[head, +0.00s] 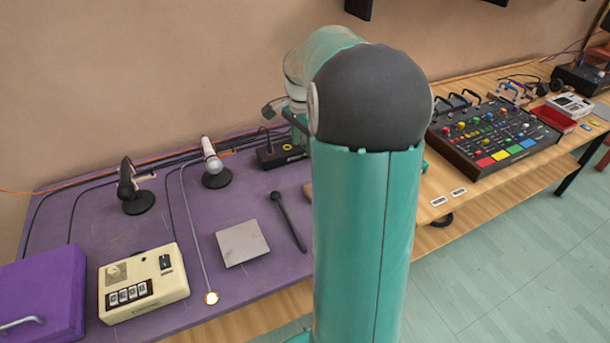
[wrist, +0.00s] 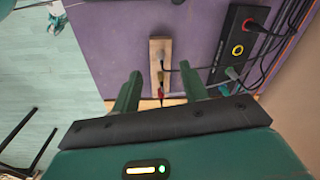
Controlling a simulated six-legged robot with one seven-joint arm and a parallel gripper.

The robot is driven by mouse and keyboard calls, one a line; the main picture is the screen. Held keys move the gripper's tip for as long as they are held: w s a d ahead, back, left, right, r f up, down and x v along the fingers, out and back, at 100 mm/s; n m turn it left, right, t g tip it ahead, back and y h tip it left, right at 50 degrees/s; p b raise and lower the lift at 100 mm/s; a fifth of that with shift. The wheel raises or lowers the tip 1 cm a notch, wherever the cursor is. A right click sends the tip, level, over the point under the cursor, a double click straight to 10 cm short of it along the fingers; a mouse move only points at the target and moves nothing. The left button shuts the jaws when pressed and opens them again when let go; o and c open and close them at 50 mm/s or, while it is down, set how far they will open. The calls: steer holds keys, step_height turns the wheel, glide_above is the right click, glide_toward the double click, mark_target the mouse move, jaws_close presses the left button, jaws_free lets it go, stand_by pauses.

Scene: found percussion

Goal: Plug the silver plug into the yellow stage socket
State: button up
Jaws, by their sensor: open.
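In the wrist view, the stage socket shows as a yellow ring (wrist: 238,50) on a long black box (wrist: 226,68) at the right. In the head view, the black box (head: 270,157) with its yellow ring (head: 287,147) is at the table's back, left of my arm. A narrow wooden block (wrist: 153,47) holds small plugs in a row, one greyish (wrist: 160,56), one yellowish (wrist: 160,75) and one red-tipped (wrist: 161,92). Which is the silver plug is unclear at this size. My gripper (wrist: 161,88) is open, its green fingers on either side of the row's near end, apparently empty.
Dark cables (wrist: 282,38) run beside the black box, where a red plug (wrist: 249,24) is seated. A mixer (head: 495,135) stands right.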

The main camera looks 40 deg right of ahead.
steer(key=s+d+f+m, duration=0.1)
steer(key=d+f+m, duration=0.25)
steer(key=d, duration=0.25)
steer(key=shift+n, duration=0.45)
steer(key=f, duration=1.3)
steer(key=shift+w+a+f, duration=0.15)
steer(key=shift+a+f, duration=0.05)
steer(key=shift+f, duration=0.1)
jaws_close()
